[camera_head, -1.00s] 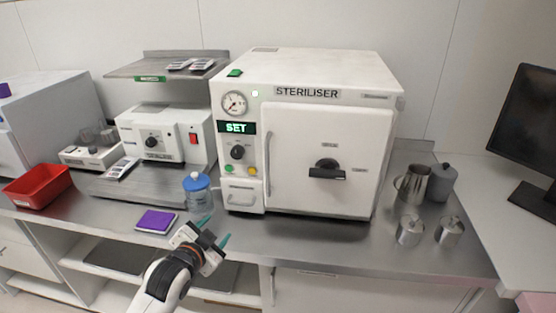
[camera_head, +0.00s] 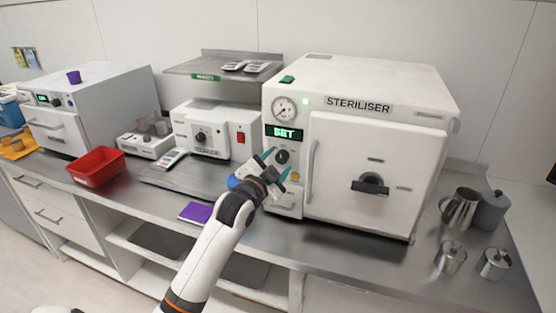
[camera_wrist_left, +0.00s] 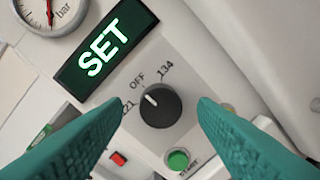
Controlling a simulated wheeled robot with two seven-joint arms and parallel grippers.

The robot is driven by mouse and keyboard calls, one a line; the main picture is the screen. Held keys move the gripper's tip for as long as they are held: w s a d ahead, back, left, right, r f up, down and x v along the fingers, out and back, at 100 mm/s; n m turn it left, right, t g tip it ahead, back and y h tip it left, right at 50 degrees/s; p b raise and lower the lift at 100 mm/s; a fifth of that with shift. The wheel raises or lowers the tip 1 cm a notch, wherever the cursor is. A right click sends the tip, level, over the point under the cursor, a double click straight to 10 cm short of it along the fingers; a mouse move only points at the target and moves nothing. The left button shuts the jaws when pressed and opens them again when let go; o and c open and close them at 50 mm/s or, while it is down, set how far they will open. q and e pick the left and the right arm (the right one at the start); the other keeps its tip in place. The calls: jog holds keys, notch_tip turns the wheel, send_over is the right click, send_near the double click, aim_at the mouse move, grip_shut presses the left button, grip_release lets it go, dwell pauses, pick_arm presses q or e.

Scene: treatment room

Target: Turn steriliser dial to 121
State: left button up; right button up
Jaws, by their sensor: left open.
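The white steriliser (camera_head: 375,150) stands on the steel counter, its display (camera_head: 284,133) reading SET. Its black dial (camera_head: 282,157) is on the front panel under the display. In the left wrist view the dial (camera_wrist_left: 161,106) has marks 121, OFF and 134 around it, and its white pointer line points up-left, at about OFF. My left gripper (camera_head: 275,164) is open in front of the panel. Its teal fingers (camera_wrist_left: 160,135) lie either side of the dial in the wrist view, apart from it. My right gripper is not in view.
A green START button (camera_wrist_left: 178,160) and a red button (camera_wrist_left: 118,158) lie below the dial. The door handle (camera_head: 311,170) is right of the panel. Metal jars (camera_head: 450,257) stand at the right.

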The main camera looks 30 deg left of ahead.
pick_arm(q)
jog(key=shift+w, duration=0.45)
jog(key=shift+c, duration=0.3)
jog(key=c, duration=0.9)
